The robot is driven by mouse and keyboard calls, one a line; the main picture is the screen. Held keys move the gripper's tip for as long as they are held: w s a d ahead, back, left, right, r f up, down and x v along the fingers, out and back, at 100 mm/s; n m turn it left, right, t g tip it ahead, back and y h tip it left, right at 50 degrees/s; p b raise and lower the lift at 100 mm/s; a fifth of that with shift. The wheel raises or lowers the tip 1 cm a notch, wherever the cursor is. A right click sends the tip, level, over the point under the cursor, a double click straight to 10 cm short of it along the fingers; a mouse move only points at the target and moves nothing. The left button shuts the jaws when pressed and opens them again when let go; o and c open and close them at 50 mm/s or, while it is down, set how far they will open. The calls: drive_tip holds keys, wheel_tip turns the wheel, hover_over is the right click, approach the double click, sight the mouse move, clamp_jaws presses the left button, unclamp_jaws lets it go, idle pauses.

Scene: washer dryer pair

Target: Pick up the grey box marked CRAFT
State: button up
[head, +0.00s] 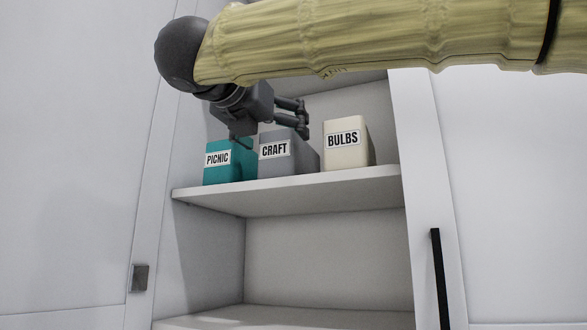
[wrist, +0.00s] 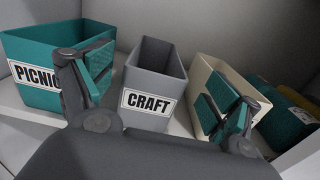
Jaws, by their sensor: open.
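The grey box marked CRAFT (head: 275,150) stands on the upper shelf between two other boxes. In the wrist view the grey box (wrist: 152,88) is open-topped and looks empty, with its label facing me. My gripper (head: 272,132) is above and in front of the boxes in the head view and hides part of their tops. In the wrist view my gripper (wrist: 155,100) is open and empty. Its left finger overlaps the teal box and its right finger overlaps the cream box, with the grey box between them. I cannot tell whether the fingers touch any box.
The teal box marked PICNIC (head: 217,163) stands close on the left, and the cream box marked BULBS (head: 346,145) on the right. Teal and yellow items (wrist: 287,112) lie beyond the cream box. The shelf (head: 300,190) has a side wall at left. The compartment below looks empty.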

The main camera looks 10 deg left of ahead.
drive_tip(key=shift+w+d+f, duration=0.1)
drive_tip(key=shift+w+d, duration=0.05)
drive_tip(key=shift+w, duration=1.05)
drive_tip(key=shift+s+r+p, duration=0.3)
drive_tip(key=shift+s+p, duration=0.1)
drive_tip(key=shift+p, duration=0.05)
drive_tip(key=w, duration=0.1)
drive_tip(key=w+p, duration=0.1)
drive_tip(key=w, duration=0.1)
drive_tip(key=w+p, duration=0.1)
drive_tip(key=w, duration=0.1)
drive_tip(key=shift+d+f, duration=0.15)
drive_tip(key=shift+d, duration=0.2)
drive_tip(key=c, duration=1.4)
